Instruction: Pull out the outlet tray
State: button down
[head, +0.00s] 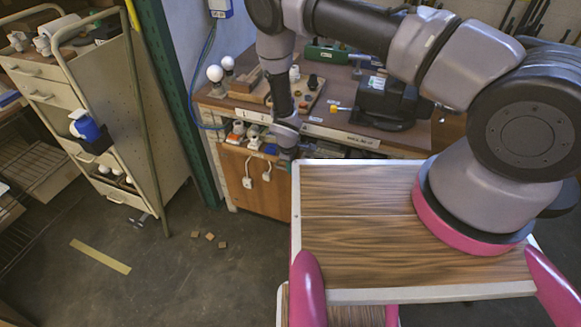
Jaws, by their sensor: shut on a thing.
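A shallow tray of small parts (250,153), which looks like the outlet tray, sits in the slot under the workbench top in the head view. White, grey and blue pieces lie in it. My gripper (287,155) points down at the tray's right front, just below the bench edge. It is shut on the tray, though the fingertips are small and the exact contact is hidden. The tray's back is hidden under the bench top, and its right end is behind my gripper.
The workbench (330,122) holds a wooden board with small parts, white bulbs (215,73) and a black machine (390,103). A drawer cart (115,120) stands at left. Small brown blocks (210,236) lie on otherwise mostly clear floor. Two white plugs hang on the cabinet front.

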dwell(0.3)
jog(key=s+a, duration=0.2)
jog(key=s, duration=0.5)
jog(key=s+a, duration=0.3)
jog(key=s, duration=0.5)
jog(key=shift+s+a, duration=0.2)
jog(key=shift+a, duration=0.1)
jog(key=c, duration=0.9)
grip_release()
notch_tip(320, 180, up, 11)
jog(key=s, duration=0.2)
jog(key=shift+a+f, duration=0.15)
jog(key=shift+a, duration=0.2)
jog(key=shift+w, duration=0.1)
